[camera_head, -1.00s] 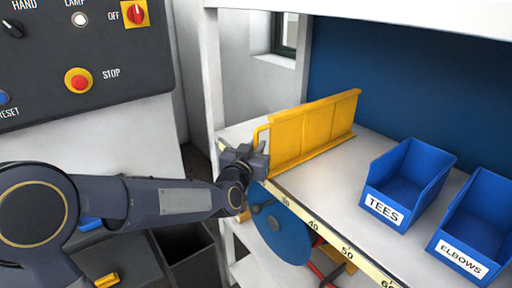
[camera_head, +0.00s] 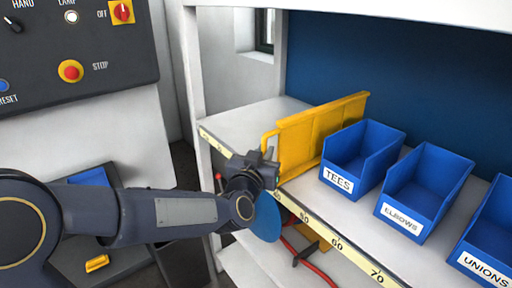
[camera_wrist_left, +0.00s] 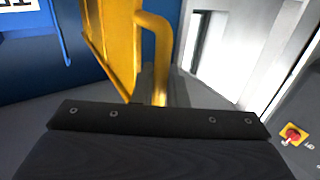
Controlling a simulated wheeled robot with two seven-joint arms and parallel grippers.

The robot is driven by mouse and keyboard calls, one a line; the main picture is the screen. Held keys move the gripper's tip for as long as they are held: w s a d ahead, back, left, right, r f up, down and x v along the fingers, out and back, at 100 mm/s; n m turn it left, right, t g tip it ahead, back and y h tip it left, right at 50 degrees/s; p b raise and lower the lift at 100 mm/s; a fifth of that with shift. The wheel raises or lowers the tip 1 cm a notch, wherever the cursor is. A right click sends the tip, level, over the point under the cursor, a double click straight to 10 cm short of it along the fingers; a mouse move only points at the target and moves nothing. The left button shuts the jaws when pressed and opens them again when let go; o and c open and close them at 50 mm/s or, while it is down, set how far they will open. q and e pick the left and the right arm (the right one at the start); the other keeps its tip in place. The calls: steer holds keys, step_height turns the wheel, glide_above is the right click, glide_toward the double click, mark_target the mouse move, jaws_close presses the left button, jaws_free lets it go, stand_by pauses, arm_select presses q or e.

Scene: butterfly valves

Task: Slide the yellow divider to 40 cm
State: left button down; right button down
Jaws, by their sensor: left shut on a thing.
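The yellow divider (camera_head: 318,130) stands upright across the light shelf (camera_head: 262,122). Its front handle loop (camera_head: 268,142) is at my left gripper (camera_head: 268,168), which is shut on it at the shelf's front edge. The front scale (camera_head: 322,232) reads 50, 60 and 70 to the right of the gripper. The divider's front end is near a partly hidden mark just left of 50; its exact reading is covered by the gripper. In the left wrist view the divider (camera_wrist_left: 112,40) and its handle (camera_wrist_left: 160,50) rise beyond the dark gripper body. My right gripper is not in view.
Blue bins marked TEES (camera_head: 345,178), ELBOWS (camera_head: 408,212) and UNIONS (camera_head: 490,262) stand right of the divider, the TEES bin very close to it. The shelf left of the divider is clear. A control panel (camera_head: 75,55) is at the upper left.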

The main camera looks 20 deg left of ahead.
arm_select(q)
steer(key=shift+s+d, duration=1)
steer(key=shift+d, duration=0.25)
steer(key=c, duration=1.5)
jaws_free()
steer(key=shift+c, duration=0.2)
steer(key=s, duration=0.7)
steer(key=shift+s+a, duration=0.35)
steer(key=shift+s, duration=0.05)
